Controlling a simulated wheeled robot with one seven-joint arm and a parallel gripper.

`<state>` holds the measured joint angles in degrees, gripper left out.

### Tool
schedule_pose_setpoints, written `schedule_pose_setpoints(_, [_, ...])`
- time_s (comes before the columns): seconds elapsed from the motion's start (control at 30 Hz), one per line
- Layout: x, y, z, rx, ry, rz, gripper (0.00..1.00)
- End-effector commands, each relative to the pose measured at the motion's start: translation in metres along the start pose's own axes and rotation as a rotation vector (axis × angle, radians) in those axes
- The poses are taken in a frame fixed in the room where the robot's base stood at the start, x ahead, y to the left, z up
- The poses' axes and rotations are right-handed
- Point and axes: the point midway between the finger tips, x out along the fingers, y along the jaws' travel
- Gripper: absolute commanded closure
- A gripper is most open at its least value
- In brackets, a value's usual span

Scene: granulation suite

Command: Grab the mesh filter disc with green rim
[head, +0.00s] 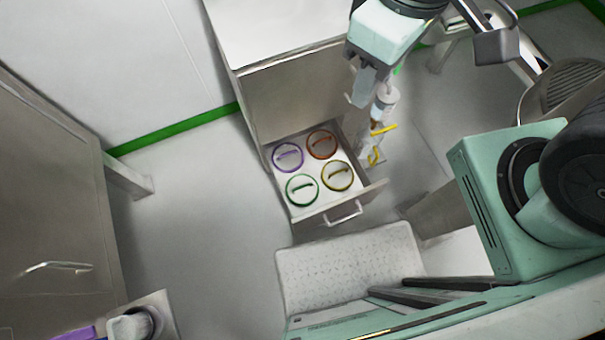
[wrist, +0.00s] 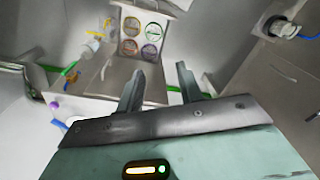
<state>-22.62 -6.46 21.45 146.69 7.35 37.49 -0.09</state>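The mesh filter disc with green rim (head: 302,189) lies in the open drawer (head: 325,216), at its front left in the head view. It also shows in the wrist view (wrist: 154,32), small and far beyond my fingers. A bar-like handle crosses its top. My gripper (head: 364,92) is above and to the right of the drawer in the head view, well apart from the disc. In the wrist view my gripper (wrist: 160,84) has its two fingers spread with nothing between them.
Purple-rimmed (head: 288,157), orange-rimmed (head: 322,144) and yellow-rimmed (head: 337,176) discs share the drawer, close around the green one. A white bottle (head: 384,103) and yellow-and-blue items (head: 377,145) are right of the drawer. A pale perforated surface (head: 350,268) is in front. Floor at left is clear.

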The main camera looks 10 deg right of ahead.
Motion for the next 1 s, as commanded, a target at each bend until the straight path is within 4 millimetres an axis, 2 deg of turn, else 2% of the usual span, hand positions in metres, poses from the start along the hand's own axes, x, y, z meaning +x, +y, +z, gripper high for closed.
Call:
schedule_pose_setpoints(0.47, [0.036, 0.004, -0.001, 0.050, -0.057, -0.053, 0.64])
schedule_pose_setpoints(0.6, [0.056, 0.006, -0.001, 0.080, -0.088, -0.085, 0.64])
schedule_pose_setpoints(0.77, [0.086, 0.009, -0.002, 0.125, -0.135, -0.137, 0.64])
schedule_pose_setpoints(0.87, [0.111, 0.011, -0.003, 0.164, -0.171, -0.181, 0.64])
schedule_pose_setpoints(1.0, [0.160, 0.016, -0.006, 0.244, -0.236, -0.272, 0.64])
